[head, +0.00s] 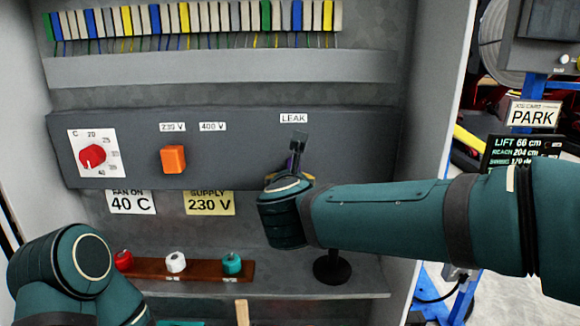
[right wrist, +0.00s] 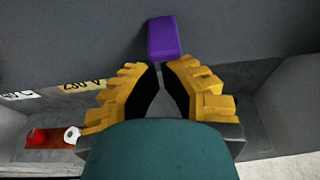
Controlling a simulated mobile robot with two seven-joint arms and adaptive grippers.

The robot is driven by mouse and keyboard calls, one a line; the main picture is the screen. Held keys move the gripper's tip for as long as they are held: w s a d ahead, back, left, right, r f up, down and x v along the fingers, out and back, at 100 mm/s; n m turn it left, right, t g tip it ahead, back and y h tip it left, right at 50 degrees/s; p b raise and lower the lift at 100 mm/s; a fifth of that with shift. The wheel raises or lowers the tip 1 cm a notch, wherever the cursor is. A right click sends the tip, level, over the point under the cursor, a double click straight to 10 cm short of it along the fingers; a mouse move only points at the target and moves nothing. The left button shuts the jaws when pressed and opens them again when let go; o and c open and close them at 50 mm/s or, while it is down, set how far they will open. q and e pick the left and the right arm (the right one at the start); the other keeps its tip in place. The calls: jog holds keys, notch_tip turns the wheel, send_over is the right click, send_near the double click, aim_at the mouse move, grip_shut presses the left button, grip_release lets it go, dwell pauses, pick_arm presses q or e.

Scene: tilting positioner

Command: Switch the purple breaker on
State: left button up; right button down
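The purple breaker shows in the right wrist view (right wrist: 163,38) as a small purple block on the grey panel, just beyond my fingertips. In the head view only a sliver of purple shows below the LEAK label (head: 293,118), mostly hidden by my right gripper (head: 298,143). In the right wrist view my right gripper (right wrist: 160,72) has its yellow-backed fingers drawn together at the tips, with nothing seen between them. The tips point at the breaker's lower end; I cannot tell whether they touch it. My left arm is at the lower left of the head view, its gripper out of view.
A red dial (head: 92,156) and an orange switch (head: 173,159) sit left on the same panel (head: 240,150). Below, red, white and teal knobs stand on a brown strip (head: 205,271). A black round-based stand (head: 333,268) is under my right arm. The cabinet wall (head: 425,130) rises at right.

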aim_at(290, 166)
pick_arm(q)
notch_tip(290, 166, up, 3)
jog(key=shift+r+p, duration=0.1)
jog(key=shift+p, duration=0.85)
pick_arm(e)
jog(key=shift+s+r+g, duration=0.25)
jog(key=shift+r+g, duration=0.35)
jog(key=shift+r, duration=0.25)
pick_arm(q)
jog(key=shift+a+r, duration=0.1)
pick_arm(e)
jog(key=shift+r, duration=0.15)
pick_arm(q)
jog(key=shift+r+p, duration=0.5)
jog(key=shift+p, duration=0.1)
pick_arm(e)
jog(key=shift+r, duration=0.75)
